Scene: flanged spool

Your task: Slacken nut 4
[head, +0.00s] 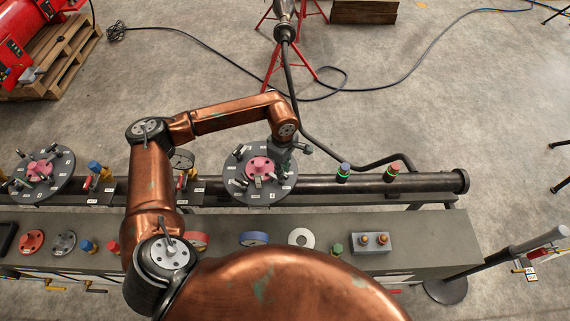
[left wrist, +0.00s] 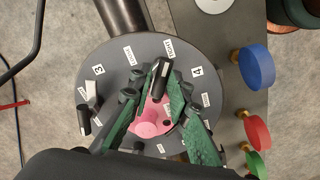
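The dark flanged disc (head: 233,165) with a pink hub (head: 260,167) carries several lever-like nuts and white labels. It also fills the left wrist view (left wrist: 98,52), where labels 3 (left wrist: 98,70) and 4 (left wrist: 196,72) are readable. A dark lever nut (left wrist: 160,74) stands between these labels, closer to the 4. My left gripper (head: 288,152) is over the far right part of the disc. In the left wrist view its green fingers (left wrist: 155,85) are apart on either side of that lever; contact is unclear. My right gripper is out of view.
A horizontal pipe (head: 430,184) runs behind the grey bench (head: 430,235). A similar disc (head: 60,180) is at the left. A block with two orange knobs (head: 372,244) lies on the bench.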

